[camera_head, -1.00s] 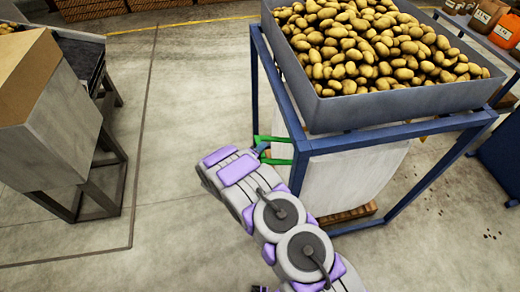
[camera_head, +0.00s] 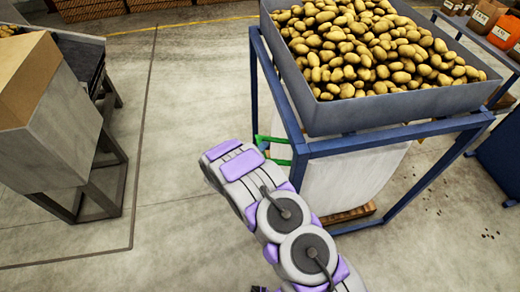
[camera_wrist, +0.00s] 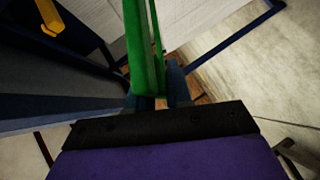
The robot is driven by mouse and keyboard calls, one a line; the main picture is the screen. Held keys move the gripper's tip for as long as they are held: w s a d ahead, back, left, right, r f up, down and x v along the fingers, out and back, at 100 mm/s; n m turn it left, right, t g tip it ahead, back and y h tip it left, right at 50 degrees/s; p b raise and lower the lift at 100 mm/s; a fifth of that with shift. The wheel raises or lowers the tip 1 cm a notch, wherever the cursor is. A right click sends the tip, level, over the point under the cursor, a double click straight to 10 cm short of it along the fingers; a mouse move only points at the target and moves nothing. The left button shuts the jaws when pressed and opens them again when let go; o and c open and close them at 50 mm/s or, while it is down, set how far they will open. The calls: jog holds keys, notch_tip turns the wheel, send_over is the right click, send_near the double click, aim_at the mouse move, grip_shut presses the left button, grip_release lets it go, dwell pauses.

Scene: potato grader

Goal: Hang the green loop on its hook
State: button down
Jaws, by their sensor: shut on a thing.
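The green loop (camera_head: 281,140) shows at the left corner of the blue frame, by the top of the white bag (camera_head: 345,180). In the wrist view the green loop (camera_wrist: 137,45) rises as two strands from between my fingers. My gripper (camera_wrist: 153,98) is shut on it. In the head view my gripper (camera_head: 262,143) is small and partly hidden behind my wrist. A yellow bent piece (camera_wrist: 48,18), which looks like the hook, is at the upper left of the wrist view, apart from the loop. Whether the loop is slack or taut I cannot tell.
The blue frame (camera_head: 400,133) carries a grey bin (camera_head: 400,105) full of potatoes, close to the right of my gripper. A grey box-like machine (camera_head: 65,130) stands at the left. The floor between them is clear.

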jog(key=w+d+r+m+g+y+p, duration=0.2)
jog(key=d+r+y+p, duration=0.1)
jog(key=d+r+p, duration=0.2)
jog(key=shift+d+r, duration=0.4)
jog(key=shift+r, duration=1)
jog(key=shift+d, duration=0.1)
jog(key=c, duration=1.1)
grip_release()
jog(key=shift+f, duration=0.1)
jog(key=p+v, duration=0.1)
jog(key=v, duration=1.6)
jog(key=shift+s, duration=0.15)
jog(key=shift+c, duration=0.2)
